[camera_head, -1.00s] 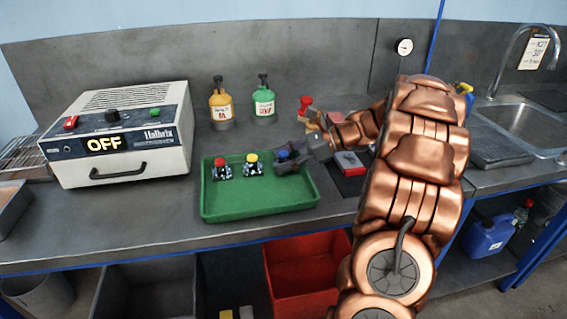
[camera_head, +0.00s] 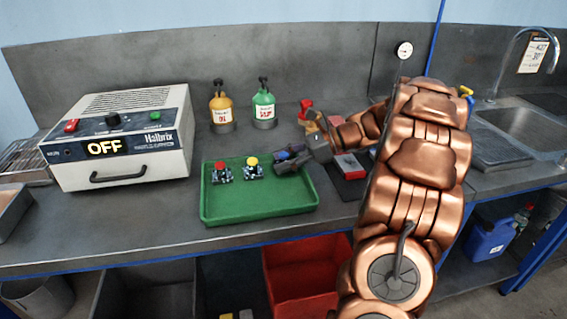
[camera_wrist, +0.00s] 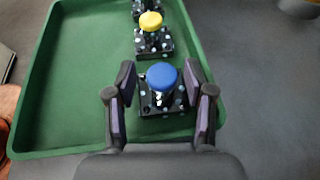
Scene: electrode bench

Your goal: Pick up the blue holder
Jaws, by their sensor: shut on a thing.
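The blue holder (camera_wrist: 162,78) has a round blue top over a dark speckled square base. It is in the green tray (camera_head: 260,208), at the right end of a row of holders. My gripper (camera_wrist: 160,88) has one finger on each side of it and is shut on it. In the head view my gripper (camera_head: 291,160) mostly hides the blue holder, and I cannot tell whether its base is clear of the tray floor. A yellow-topped holder (camera_head: 252,167) and a red-topped holder (camera_head: 222,171) stand to the left in the tray.
A box reading OFF (camera_head: 120,150) stands left of the tray. An orange bottle (camera_head: 221,108) and a green bottle (camera_head: 263,105) stand behind it. A red and grey block (camera_head: 349,166) lies right of my gripper. The tray's front half is clear.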

